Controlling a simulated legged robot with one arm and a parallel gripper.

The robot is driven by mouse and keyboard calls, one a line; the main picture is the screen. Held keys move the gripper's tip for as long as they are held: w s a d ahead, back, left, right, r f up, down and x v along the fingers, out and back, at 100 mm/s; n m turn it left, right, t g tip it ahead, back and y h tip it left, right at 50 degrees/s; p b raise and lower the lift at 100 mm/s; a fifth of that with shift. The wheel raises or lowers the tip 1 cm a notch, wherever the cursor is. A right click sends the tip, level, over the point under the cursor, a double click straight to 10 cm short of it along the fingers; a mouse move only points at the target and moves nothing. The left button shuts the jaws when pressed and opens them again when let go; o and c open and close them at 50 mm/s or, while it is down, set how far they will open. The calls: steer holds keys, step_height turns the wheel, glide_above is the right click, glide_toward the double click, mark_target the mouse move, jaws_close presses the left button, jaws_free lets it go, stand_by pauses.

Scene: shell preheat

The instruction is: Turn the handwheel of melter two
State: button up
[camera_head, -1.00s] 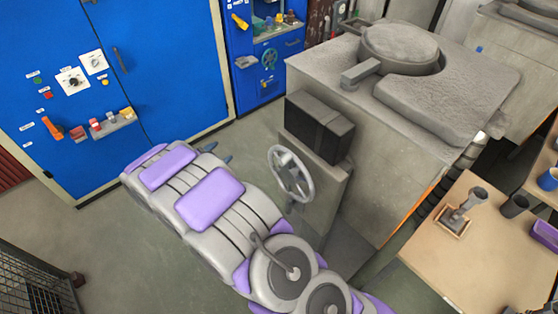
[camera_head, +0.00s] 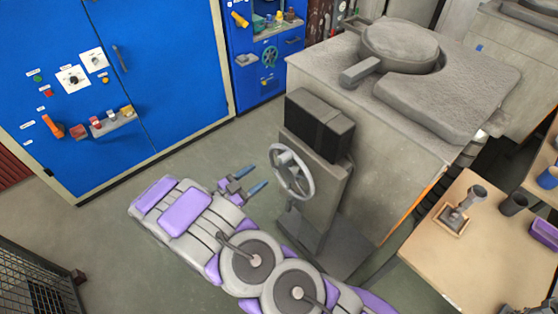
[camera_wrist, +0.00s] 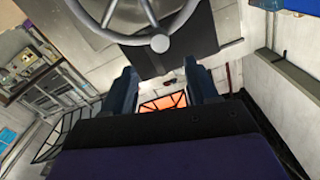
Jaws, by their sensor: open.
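A grey spoked handwheel (camera_head: 292,171) is mounted on the front panel of a grey melter (camera_head: 370,125). In the wrist view the handwheel (camera_wrist: 135,18) fills the top left, above and beyond the fingers, with its lower rim and a small round knob showing. My gripper (camera_head: 255,178) is open and empty, just left of the wheel, with its two blue fingers pointing towards it. In the wrist view my gripper (camera_wrist: 163,85) shows its two dark fingers spread apart, and they do not appear to touch the rim.
A dark box (camera_head: 319,124) sits on the panel above the wheel. A wooden table (camera_head: 440,245) with a small tool stands at the right. Blue cabinets (camera_head: 150,80) stand at the back left. The floor left of the melter is open.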

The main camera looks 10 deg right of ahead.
mark_target(280, 160)
steer(key=x, duration=1.1)
steer(key=shift+b, duration=0.35)
steer(key=shift+r, duration=0.1)
jaws_close()
